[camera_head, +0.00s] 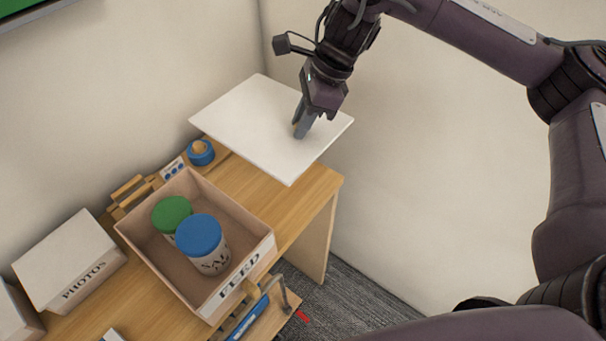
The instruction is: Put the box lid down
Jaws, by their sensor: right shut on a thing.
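The box lid (245,113) is a flat white rectangular panel in the head view. It is over the far right end of the wooden desk and overhangs its right edge. My right gripper (301,130) is shut on the lid near its right side, with the fingertips pointing down. Whether the lid touches the desk cannot be told. The open box (136,236), pale with a "FLRD"-like label on its front, stands on the desk nearer to me. Inside are a jar with a green lid (172,212) and a jar with a blue lid (199,234). My left gripper is not in view.
A closed white "PHOTOS" box (60,255) stands left of the open box. A blue tape roll (201,152) and a wooden holder (130,192) are behind it. Some bare desk (240,180) shows between box and lid. A wall is close behind.

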